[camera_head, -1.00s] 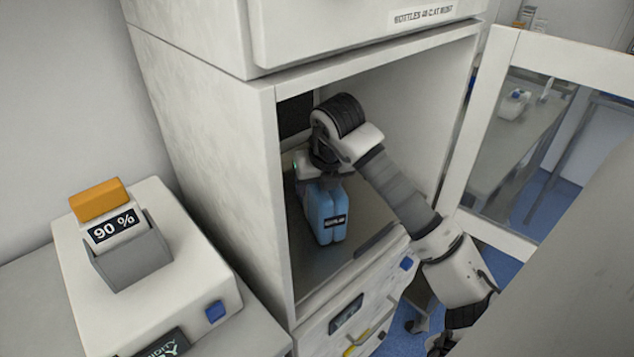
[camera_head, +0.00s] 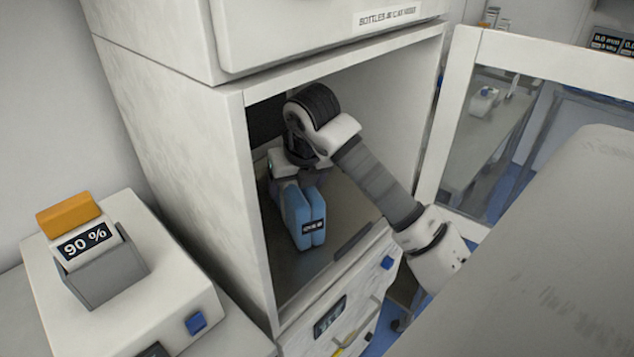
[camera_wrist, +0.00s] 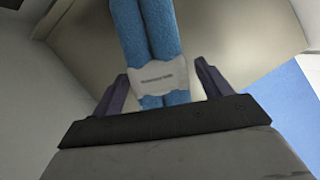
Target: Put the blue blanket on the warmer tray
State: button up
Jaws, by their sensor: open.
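The blue blanket (camera_head: 303,217), folded in two rolls with a label, stands on the dark metal tray floor (camera_head: 330,254) inside the open white cabinet. In the wrist view the blanket (camera_wrist: 148,35) has a pale band around it. My gripper (camera_wrist: 162,85) is open, with one dark finger on each side of the blanket and a small gap at each side. In the head view my gripper (camera_head: 288,172) is at the top rear end of the blanket, and my arm hides part of it. Whether the tray floor is the warmer tray is not readable.
The cabinet's left wall (camera_head: 180,170) stands close to my gripper. The glass door (camera_head: 490,140) is open on the right. Drawers with a display (camera_head: 330,316) lie below. A white device reading 90 % (camera_head: 120,290) stands at the left.

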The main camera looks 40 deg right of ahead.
aim_at(302, 210)
jog(key=shift+v, duration=1.1)
jog(key=s+a+b, duration=0.3)
jog(key=s, duration=0.8)
jog(key=shift+s+a+r+b, duration=0.25)
jog(key=shift+s+a+b, duration=0.05)
jog(key=shift+a+b, duration=0.05)
